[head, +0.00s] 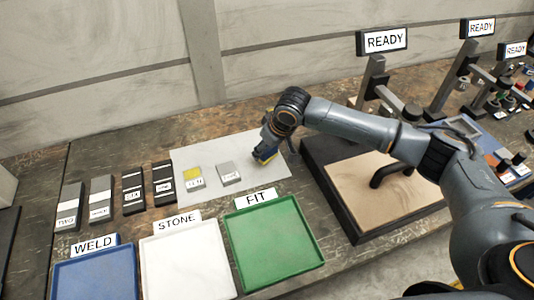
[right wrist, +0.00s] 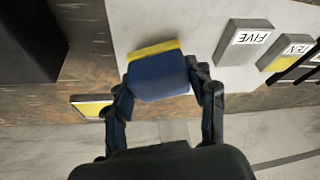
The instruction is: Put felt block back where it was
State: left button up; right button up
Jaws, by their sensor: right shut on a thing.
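A blue block with a yellow strip along one edge, which I take for the felt block (right wrist: 160,80), sits between the fingers of my right gripper (right wrist: 166,88) in the right wrist view. The gripper is shut on it, one finger at each side. No label shows on it. In the head view my right gripper (head: 265,152) points down over the right part of the pale mat (head: 236,195), with the block low at its tips. I cannot tell whether the block touches the mat. My left gripper is not in view.
On the mat stand the FIVE block (head: 229,173) and the TEN block (head: 195,178). Several dark and grey blocks line up left. WELD (head: 95,270), STONE (head: 188,262) and FIT (head: 272,242) trays lie in front. A dark-framed board (head: 345,190) stands right, below my arm.

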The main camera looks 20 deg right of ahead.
aim_at(267, 156)
jog(key=shift+s+f, duration=0.1)
jog(key=shift+f, duration=1.3)
jog(key=shift+f, duration=0.15)
jog(key=o, duration=1)
jog(key=v, duration=1.2)
